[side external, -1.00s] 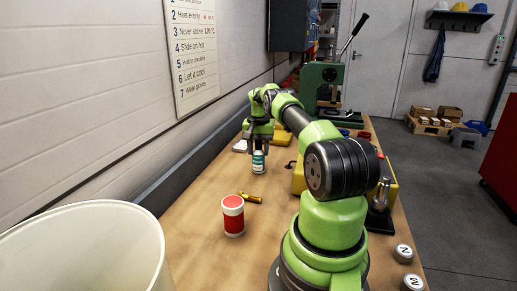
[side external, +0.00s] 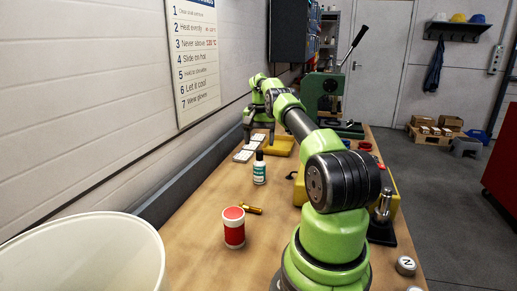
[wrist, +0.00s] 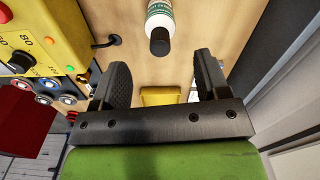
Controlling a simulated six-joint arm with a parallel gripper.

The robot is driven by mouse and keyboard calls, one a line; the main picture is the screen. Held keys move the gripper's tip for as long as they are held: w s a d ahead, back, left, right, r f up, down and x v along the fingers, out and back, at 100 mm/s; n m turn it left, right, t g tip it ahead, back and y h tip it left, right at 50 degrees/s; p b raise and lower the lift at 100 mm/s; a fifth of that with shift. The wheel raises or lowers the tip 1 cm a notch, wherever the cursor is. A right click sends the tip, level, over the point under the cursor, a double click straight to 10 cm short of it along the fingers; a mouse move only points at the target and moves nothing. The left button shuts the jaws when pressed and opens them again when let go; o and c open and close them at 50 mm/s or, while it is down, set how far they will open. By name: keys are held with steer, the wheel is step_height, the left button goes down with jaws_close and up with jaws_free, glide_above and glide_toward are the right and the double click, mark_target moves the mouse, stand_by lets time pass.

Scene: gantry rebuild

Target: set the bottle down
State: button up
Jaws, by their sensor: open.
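The bottle (side external: 259,173), white with a teal label and a black cap, stands upright on the wooden bench (side external: 196,240). In the wrist view the bottle (wrist: 160,16) shows at the top edge, cap toward me and partly cut off by the frame. My gripper (side external: 259,138) is open and empty, farther along the bench than the bottle. In the wrist view my gripper's (wrist: 162,62) two dark fingers stand wide apart, with the bottle beyond their tips and touching neither.
A red and white can (side external: 234,228) and a small brass piece (side external: 250,209) stand nearer the camera. A yellow tray (side external: 281,146) lies behind the bottle. A yellow control box (wrist: 45,40) is at the left in the wrist view. A green press (side external: 322,97) stands at the far end.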

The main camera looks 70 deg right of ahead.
steer(key=w+a+r+n+t+h, duration=0.1)
steer(key=w+a+r+n, duration=0.3)
steer(key=a+r, duration=0.55)
steer(key=w+a+r+n+t, duration=0.2)
steer(key=w+a+r, duration=0.3)
steer(key=a+r, duration=0.45)
steer(key=s+a+r+n+t+y, duration=0.15)
steer(key=s+a, duration=0.25)
steer(key=a, duration=0.4)
steer(key=s+a+r+n+t+h, duration=0.1)
steer(key=s+a+r+n, duration=0.15)
steer(key=a, duration=0.55)
steer(key=s+a+f+n+t+y, duration=0.1)
steer(key=s+a+f, duration=0.1)
steer(key=s+a, duration=0.2)
steer(key=s+a+f+n+y, duration=0.1)
steer(key=s+a+f, duration=0.2)
steer(key=s, duration=0.3)
steer(key=shift+s+a+f+t, duration=0.25)
steer(key=shift+s+a+t, duration=0.1)
steer(key=shift+a, duration=0.05)
